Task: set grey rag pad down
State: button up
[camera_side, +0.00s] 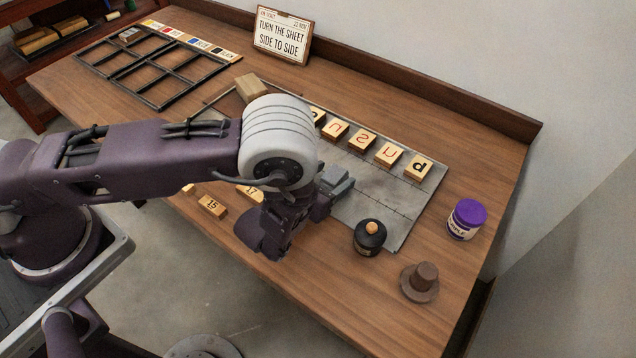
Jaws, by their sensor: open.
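The grey rag pad (339,182) shows as a small grey block at the left part of the metal sheet (385,200), just right of my gripper (322,203). My gripper is low over the front of the bench, beside the pad. Its jaws are open, but my wrist hides part of them. I cannot tell whether a finger touches the pad or whether the pad lies flat on the sheet.
Lettered wooden blocks (389,154) line the sheet's back edge. A black bottle (369,240), a purple-lidded jar (466,219) and a brown knobbed disc (420,282) stand at right. Numbered blocks (212,206) lie near the front edge. A sign (283,35) and black frame (150,66) are behind.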

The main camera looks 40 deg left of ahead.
jog(key=v, duration=1)
jog(key=shift+s+r, duration=0.2)
jog(key=w+a+r+n+y, duration=0.2)
jog(key=a+r+n+y, duration=0.35)
jog(key=a+r, duration=0.3)
jog(key=s+a+r+n+g+y, duration=0.5)
jog(key=a+r+n+g+y, duration=0.1)
jog(key=a+r+n, duration=0.5)
jog(key=s+a+r+n+g+h, duration=0.1)
jog(key=s+a+n+g, duration=0.15)
jog(key=s+n, duration=0.3)
jog(key=s+a+r+n+g+h, duration=0.1)
jog(key=s+a+n+g+h, duration=0.1)
jog(key=s+n+g, duration=0.3)
jog(key=s+d+r+n+t+h, duration=0.5)
jog(key=d+r+n+h, duration=0.1)
jog(key=d+n+h, duration=0.2)
jog(key=d+n, duration=0.1)
jog(key=d, duration=0.1)
jog(key=shift+d+r, duration=0.35)
